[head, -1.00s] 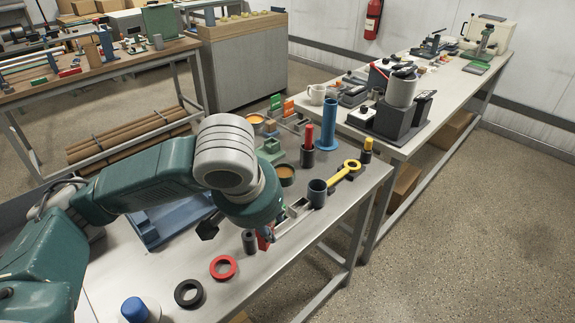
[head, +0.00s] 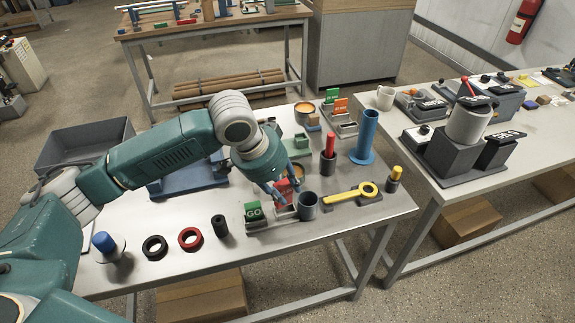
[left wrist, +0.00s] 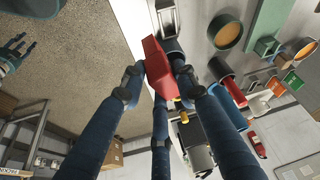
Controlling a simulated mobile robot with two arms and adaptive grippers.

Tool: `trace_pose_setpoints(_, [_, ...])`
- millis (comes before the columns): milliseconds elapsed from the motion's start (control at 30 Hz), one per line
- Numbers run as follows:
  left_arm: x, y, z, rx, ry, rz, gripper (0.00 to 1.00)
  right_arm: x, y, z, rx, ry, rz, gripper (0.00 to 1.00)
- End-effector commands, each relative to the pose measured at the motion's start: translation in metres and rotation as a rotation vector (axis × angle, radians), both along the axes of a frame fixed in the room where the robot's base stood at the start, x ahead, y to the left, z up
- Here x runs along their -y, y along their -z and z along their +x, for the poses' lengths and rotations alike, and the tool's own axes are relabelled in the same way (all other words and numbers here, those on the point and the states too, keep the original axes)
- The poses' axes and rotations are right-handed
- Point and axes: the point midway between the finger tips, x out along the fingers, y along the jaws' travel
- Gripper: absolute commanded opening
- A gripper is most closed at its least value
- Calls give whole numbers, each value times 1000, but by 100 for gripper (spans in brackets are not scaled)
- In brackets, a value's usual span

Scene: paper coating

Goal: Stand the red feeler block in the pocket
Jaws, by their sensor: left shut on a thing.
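My left gripper (head: 281,193) is shut on the red feeler block (head: 284,186), low over the near part of the bench. In the left wrist view, the red block (left wrist: 157,66) sits between the blue fingers. The metal holder (head: 272,222) lies just below, with a green GO block (head: 253,211) standing at its left end. Its right part, with the pocket (head: 286,212), is partly hidden by the gripper. I cannot tell whether the red block touches the holder. My right gripper (left wrist: 13,54) shows at the left wrist view's edge, fingers spread, empty, away from the block.
A dark cup (head: 307,206) stands close to the holder's right. A black cylinder (head: 220,226), red ring (head: 190,238) and black ring (head: 154,247) are to the left. A tall blue tube (head: 366,137) stands behind.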

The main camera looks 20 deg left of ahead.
Motion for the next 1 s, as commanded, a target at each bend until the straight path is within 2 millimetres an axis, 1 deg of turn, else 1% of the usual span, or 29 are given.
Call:
trace_pose_setpoints(33, [-1,-4,10,-5,53,-1,3,-6,-14,-7,-10,-2,6,40])
trace_pose_setpoints(100, [-2,1,22,-2,133,0,3,-11,-21,-14,-19,-2,12,40])
trace_pose_setpoints(200, [-4,7,34,-1,216,1,3,-18,-27,-22,-31,-3,20,40])
trace_pose_setpoints(300, [-6,12,41,1,266,3,3,-23,-30,-25,-34,-4,25,40])
trace_pose_setpoints(467, [-6,15,45,4,293,3,3,-21,-30,-22,-31,-3,23,40])
trace_pose_setpoints(767, [-7,15,44,4,292,4,3,-5,-32,-10,-12,3,6,40])
trace_pose_setpoints(1000, [-7,12,43,5,292,2,3,-5,-43,-10,-12,2,6,40])
